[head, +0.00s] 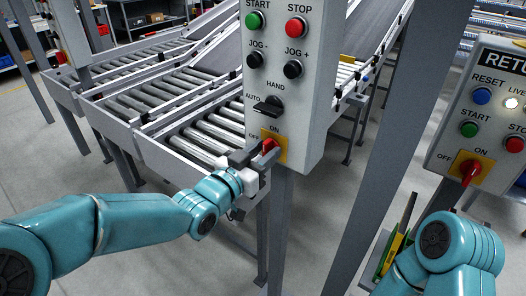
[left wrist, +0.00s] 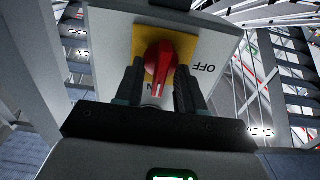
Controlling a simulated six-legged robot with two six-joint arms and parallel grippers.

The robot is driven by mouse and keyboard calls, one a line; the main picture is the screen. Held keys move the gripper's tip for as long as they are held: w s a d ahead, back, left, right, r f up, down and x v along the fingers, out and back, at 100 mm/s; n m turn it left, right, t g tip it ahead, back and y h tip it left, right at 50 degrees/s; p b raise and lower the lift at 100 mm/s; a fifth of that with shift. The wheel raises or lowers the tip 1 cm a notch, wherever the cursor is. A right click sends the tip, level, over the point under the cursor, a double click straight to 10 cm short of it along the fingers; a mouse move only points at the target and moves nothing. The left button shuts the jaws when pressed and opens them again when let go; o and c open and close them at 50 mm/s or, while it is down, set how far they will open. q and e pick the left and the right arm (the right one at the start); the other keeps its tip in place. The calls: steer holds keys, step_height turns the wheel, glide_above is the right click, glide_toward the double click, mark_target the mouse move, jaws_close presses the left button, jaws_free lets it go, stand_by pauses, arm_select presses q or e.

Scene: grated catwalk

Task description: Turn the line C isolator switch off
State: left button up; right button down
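A red rotary switch knob (head: 268,146) sits on a yellow plate (head: 281,143) low on the grey middle control panel (head: 308,110), with ON printed above it and OFF to its left. No line name is readable on this panel. In the left wrist view the red knob (left wrist: 158,62) has its handle lined up with the ON mark, and OFF is to the right. My left gripper (head: 258,158) is at the knob, with its two dark fingers (left wrist: 158,85) on either side of it. Small gaps seem to show between fingers and knob. My right gripper is not visible.
A second panel (head: 480,130), its cut-off label starting "RETU", stands at the right with another red switch (head: 470,172). Above the left knob are a black selector (head: 268,106), jog, start and stop buttons. Roller conveyors (head: 180,110) lie behind. Grey posts stand between the panels.

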arm_select(q)
steer(key=shift+s, duration=0.1)
jaws_close()
steer(key=n+b, duration=0.2)
steer(key=n, duration=0.1)
steer(key=shift+a+n, duration=0.15)
steer(key=shift+n, duration=0.15)
steer(key=n+b, duration=0.1)
steer(key=n, duration=0.2)
steer(key=shift+n, duration=0.3)
steer(key=n, duration=1)
steer(key=shift+w+a+f+n, duration=0.15)
steer(key=shift+w+n, duration=0.05)
steer(key=shift+n, duration=0.1)
